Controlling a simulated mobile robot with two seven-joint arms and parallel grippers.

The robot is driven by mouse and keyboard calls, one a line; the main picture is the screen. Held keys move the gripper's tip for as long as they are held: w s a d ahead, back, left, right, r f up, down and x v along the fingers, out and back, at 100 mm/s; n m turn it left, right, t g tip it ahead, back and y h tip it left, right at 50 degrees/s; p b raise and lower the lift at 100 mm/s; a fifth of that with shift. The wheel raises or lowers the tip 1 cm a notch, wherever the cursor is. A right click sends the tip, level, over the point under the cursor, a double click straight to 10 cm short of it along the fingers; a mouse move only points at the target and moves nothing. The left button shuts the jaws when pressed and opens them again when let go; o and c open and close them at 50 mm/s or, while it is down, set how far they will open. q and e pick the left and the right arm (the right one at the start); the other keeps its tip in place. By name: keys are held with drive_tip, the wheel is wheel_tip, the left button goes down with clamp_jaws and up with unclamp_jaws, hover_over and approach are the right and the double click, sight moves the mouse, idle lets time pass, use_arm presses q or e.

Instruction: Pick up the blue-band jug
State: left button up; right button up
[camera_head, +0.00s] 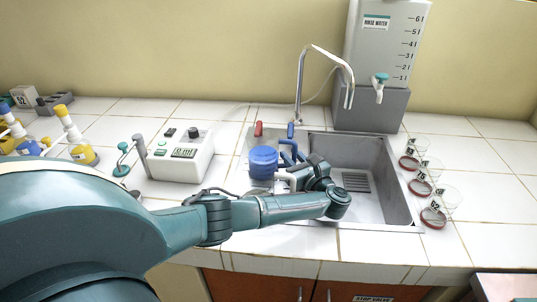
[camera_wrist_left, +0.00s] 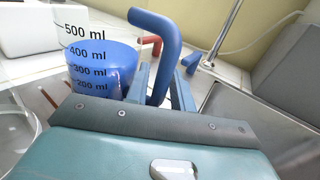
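The blue-band jug (camera_head: 264,162) stands upright at the left side of the sink, with its blue handle on the right. In the left wrist view the jug (camera_wrist_left: 100,68) shows black volume marks and a wide blue band. Its thick blue handle (camera_wrist_left: 160,50) passes between the two fingers of my left gripper (camera_wrist_left: 160,92). The fingers lie close on both sides of the handle; whether they press on it I cannot tell. In the head view my left gripper (camera_head: 300,172) is at the jug's right, partly hidden by its own wrist. My right gripper is not in view.
The sink (camera_head: 385,190) has a tall tap (camera_head: 301,85) behind it with red and blue levers. A rinse-water tank (camera_head: 385,45) stands at the back right. Several small glasses (camera_head: 421,186) line the right rim. A white instrument (camera_head: 182,160) and bottles stand left.

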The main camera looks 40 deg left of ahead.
use_arm(q)
drive_tip(key=shift+w+a, duration=0.2)
drive_tip(key=shift+a, duration=0.2)
clamp_jaws()
